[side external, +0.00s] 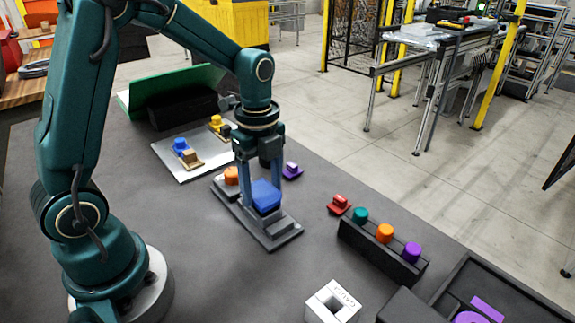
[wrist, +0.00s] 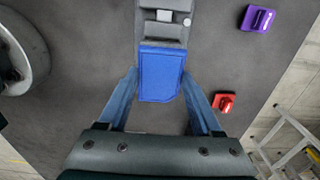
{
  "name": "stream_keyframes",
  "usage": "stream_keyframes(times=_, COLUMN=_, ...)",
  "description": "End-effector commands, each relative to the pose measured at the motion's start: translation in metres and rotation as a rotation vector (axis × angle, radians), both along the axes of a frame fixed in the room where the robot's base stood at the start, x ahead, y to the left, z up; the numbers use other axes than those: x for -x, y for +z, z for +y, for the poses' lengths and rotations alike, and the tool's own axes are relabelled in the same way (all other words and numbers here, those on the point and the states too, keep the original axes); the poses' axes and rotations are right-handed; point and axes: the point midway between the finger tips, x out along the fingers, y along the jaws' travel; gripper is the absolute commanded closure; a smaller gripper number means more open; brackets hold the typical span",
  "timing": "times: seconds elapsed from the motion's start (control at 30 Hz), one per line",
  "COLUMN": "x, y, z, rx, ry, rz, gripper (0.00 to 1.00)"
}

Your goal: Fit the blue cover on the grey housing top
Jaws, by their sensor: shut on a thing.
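The blue cover (side external: 265,194) is between the fingers of my gripper (side external: 262,198), which is shut on it. In the wrist view the cover (wrist: 160,75) shows its broad top face, with a finger of my gripper (wrist: 160,80) along each side. The fixture's other end (wrist: 161,35) shows in the wrist view.
An orange round part (side external: 231,175) is on the fixture's far end. A purple part (side external: 292,170) and a red part (side external: 338,204) lie to the right. A dark rack (side external: 385,262) holds coloured caps. A light plate (side external: 178,166) with blue and yellow parts lies behind.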

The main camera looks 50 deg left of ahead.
Motion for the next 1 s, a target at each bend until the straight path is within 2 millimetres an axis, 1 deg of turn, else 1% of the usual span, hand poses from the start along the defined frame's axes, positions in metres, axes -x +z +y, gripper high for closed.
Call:
stream_keyframes(times=0.6, x=0.0005, y=-0.009, z=-0.0001, rx=0.0, ry=0.0, rz=0.001, gripper=0.86)
stream_keyframes(times=1.0, x=0.0004, y=-0.0101, z=-0.0001, rx=0.0, ry=0.0, rz=0.0, gripper=0.86)
